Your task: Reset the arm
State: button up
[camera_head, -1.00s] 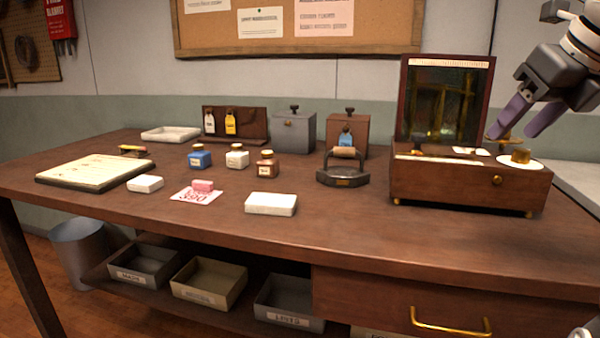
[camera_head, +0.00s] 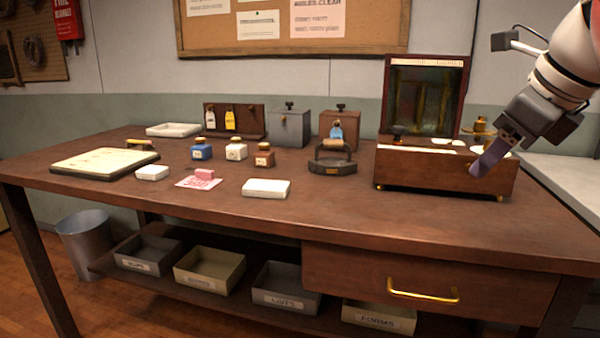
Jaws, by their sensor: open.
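My gripper (camera_head: 480,165) is at the right of the head view, with purple fingers pointing down and left. It is open, and I see nothing held in it. Its fingers overlap the right front part of the wooden box (camera_head: 420,172), whose mirrored lid (camera_head: 425,100) stands up. I cannot tell whether the fingers touch the box. The arm comes in from the upper right corner. A brass piece on a white disc is partly hidden behind the gripper.
A drawer with a brass handle (camera_head: 423,292) is shut. Labelled trays sit on the shelf below. The front tabletop is mostly clear.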

jog(key=s+a+f+n, duration=0.4)
jog(key=f+n, duration=0.5)
jog(key=f, duration=0.1)
jog(key=s+a+f+n+h, duration=0.1)
jog(key=s+a+f+n, duration=0.2)
jog(key=f+n, duration=0.6)
jog(key=s+a+f+n, duration=0.4)
jog(key=s+f+n, duration=0.1)
jog(key=f+n, duration=0.5)
notch_tip(320, 180, down, 2)
jog(key=shift+s+a+f+g+h, duration=0.2)
jog(key=shift+a+g+h, duration=0.1)
jog(key=shift+g, duration=0.1)
